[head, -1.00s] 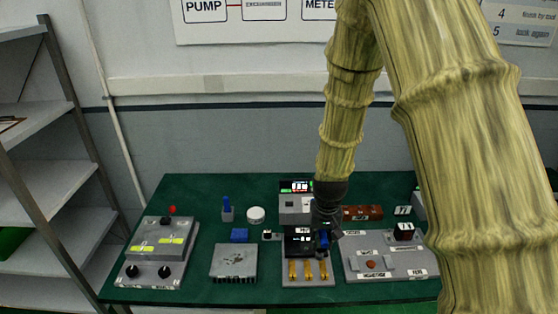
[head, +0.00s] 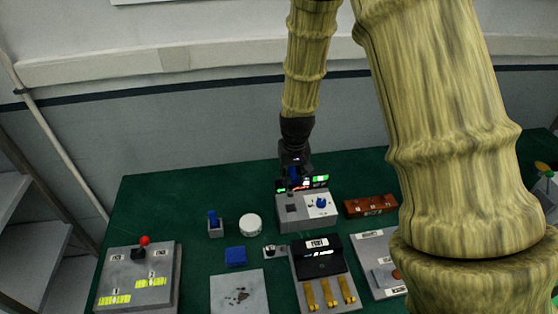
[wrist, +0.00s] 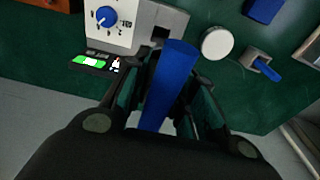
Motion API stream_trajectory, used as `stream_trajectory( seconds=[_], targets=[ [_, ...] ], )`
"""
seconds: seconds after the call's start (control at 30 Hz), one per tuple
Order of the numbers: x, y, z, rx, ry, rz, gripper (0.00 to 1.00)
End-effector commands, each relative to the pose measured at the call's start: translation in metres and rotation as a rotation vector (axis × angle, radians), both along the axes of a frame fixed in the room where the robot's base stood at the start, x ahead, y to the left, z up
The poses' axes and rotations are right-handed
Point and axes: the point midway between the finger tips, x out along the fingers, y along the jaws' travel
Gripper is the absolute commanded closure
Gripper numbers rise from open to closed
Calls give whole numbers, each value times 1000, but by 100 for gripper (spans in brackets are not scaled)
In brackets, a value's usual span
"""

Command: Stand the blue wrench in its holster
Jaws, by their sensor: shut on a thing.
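My gripper (head: 295,168) is at the far middle of the green table, above the back of a grey box with a blue dial. In the wrist view my gripper (wrist: 165,100) is shut on a long blue bar, the blue wrench (wrist: 168,80), which also shows in the head view (head: 294,175). The wrench's far end reaches beside a dark square opening (wrist: 160,35) in the grey box; I cannot tell whether they touch. A small grey holder (head: 215,228) with a blue upright piece stands left of the box. I cannot tell which socket is the holster.
The grey box (head: 322,212) has a lit display behind it. A white round lid (head: 250,225), a blue block (head: 235,256) and a brown block (head: 370,206) are nearby. A black-topped unit with brass prongs (head: 330,294) stands in front. The back left table is clear.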

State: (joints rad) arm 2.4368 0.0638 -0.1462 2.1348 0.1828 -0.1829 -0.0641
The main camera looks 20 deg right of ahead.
Motion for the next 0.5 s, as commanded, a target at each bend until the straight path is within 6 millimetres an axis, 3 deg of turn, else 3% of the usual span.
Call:
stream_trajectory(
  seconds=[0.5],
  targets=[
    [5,11,-16,-1,0,15,100]
  ],
)
